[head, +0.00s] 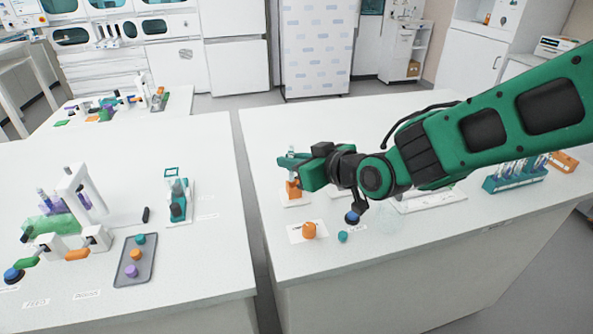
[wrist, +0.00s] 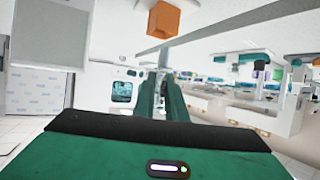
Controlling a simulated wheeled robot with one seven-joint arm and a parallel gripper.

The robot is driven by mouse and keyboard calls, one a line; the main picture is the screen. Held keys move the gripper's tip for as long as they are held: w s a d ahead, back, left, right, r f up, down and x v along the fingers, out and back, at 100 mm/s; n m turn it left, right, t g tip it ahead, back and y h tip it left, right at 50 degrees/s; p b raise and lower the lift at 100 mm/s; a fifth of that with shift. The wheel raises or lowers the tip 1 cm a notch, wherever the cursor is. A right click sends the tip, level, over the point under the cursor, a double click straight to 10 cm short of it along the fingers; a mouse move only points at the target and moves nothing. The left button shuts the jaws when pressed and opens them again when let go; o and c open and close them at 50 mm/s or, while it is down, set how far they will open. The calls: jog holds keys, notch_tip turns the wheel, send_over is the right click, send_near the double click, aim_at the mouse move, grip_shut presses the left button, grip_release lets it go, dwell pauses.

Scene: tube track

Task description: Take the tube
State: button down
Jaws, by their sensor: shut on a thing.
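My gripper (head: 292,161) points left over the right bench, just above an orange holder (head: 293,188) on a white plate. In the wrist view its two green fingers (wrist: 162,100) are close together, with a narrow pale thing, seemingly the tube (wrist: 163,58), between them. The fingers hide most of it, and I cannot tell whether it touches the holder. An orange block (wrist: 164,20) shows at the top of the wrist view. A teal rack (head: 515,180) with several upright tubes stands at the far right of the bench.
An orange piece (head: 309,230) on a white card and a small teal ball (head: 342,237) lie near the front of the right bench. The left bench holds a grey tray (head: 134,262) and a teal-and-white stand (head: 178,200). A gap separates the benches.

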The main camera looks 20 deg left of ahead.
jog(key=s+a+r, duration=0.5)
jog(key=s+r, duration=0.1)
jog(key=s, duration=0.3)
jog(key=shift+s, duration=0.25)
